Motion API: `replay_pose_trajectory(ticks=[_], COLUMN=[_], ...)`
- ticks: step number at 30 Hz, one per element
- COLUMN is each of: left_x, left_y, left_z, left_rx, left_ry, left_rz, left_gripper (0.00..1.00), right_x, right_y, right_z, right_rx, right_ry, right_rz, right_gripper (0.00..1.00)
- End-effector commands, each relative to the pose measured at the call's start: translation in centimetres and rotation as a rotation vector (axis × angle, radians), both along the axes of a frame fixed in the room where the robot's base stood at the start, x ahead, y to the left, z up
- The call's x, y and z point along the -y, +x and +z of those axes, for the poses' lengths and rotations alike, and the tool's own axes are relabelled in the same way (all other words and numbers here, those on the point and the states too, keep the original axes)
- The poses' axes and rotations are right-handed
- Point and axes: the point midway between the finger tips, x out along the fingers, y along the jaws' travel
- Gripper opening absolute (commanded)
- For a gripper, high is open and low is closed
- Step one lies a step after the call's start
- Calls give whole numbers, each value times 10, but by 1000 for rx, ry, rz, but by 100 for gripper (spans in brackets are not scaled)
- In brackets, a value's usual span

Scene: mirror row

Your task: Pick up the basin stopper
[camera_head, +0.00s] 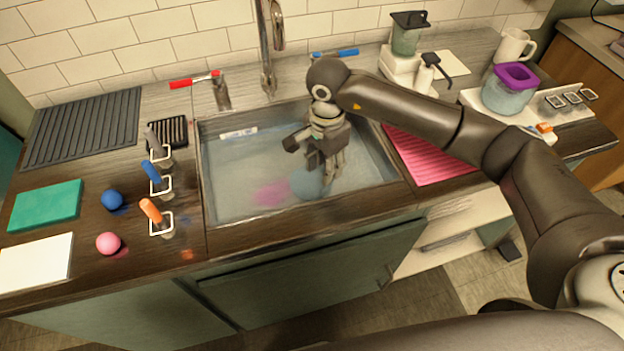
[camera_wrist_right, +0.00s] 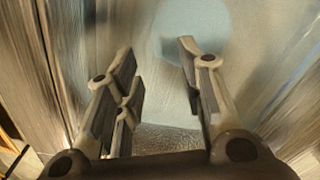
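A round pale blue-grey disc (camera_head: 305,184), which looks like the basin stopper, lies on the floor of the sink basin (camera_head: 219,190) near its front. My right gripper (camera_head: 332,172) reaches down into the basin just above and to the right of the disc and hides part of it. In the right wrist view the disc (camera_wrist_right: 190,22) shows at the top, beyond the fingertips. There the right gripper (camera_wrist_right: 157,55) is open, with nothing between its fingers. I cannot tell how high it is above the disc. My left gripper is not in view.
The basin also holds a pink patch (camera_head: 271,192) and a small white labelled item (camera_head: 238,133). The faucet (camera_head: 268,50) rises behind. Left are hooks, two balls and a green pad (camera_head: 46,206). Right are a pink mat (camera_head: 432,155) and a purple-lidded container (camera_head: 508,90).

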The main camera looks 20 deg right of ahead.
Motion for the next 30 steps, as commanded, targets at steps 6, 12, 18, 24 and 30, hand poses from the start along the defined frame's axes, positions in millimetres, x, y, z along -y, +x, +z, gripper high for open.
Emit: replay_pose_trajectory(ticks=[6,12,18,24,30], left_x=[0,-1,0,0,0], left_y=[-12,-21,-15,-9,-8], left_z=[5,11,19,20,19], left_rx=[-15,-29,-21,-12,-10], left_ry=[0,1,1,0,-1], left_rz=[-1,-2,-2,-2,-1], left_gripper=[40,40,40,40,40], right_x=[-1,-4,-7,-6,-6], right_y=[-1,-3,-3,-3,-2], right_z=[-27,-44,-74,-84,-83], right_rx=[-2,-5,-3,-1,0], right_ry=[2,3,4,4,4], right_rz=[0,0,-1,0,0], right_gripper=[36,36,36,36,28])
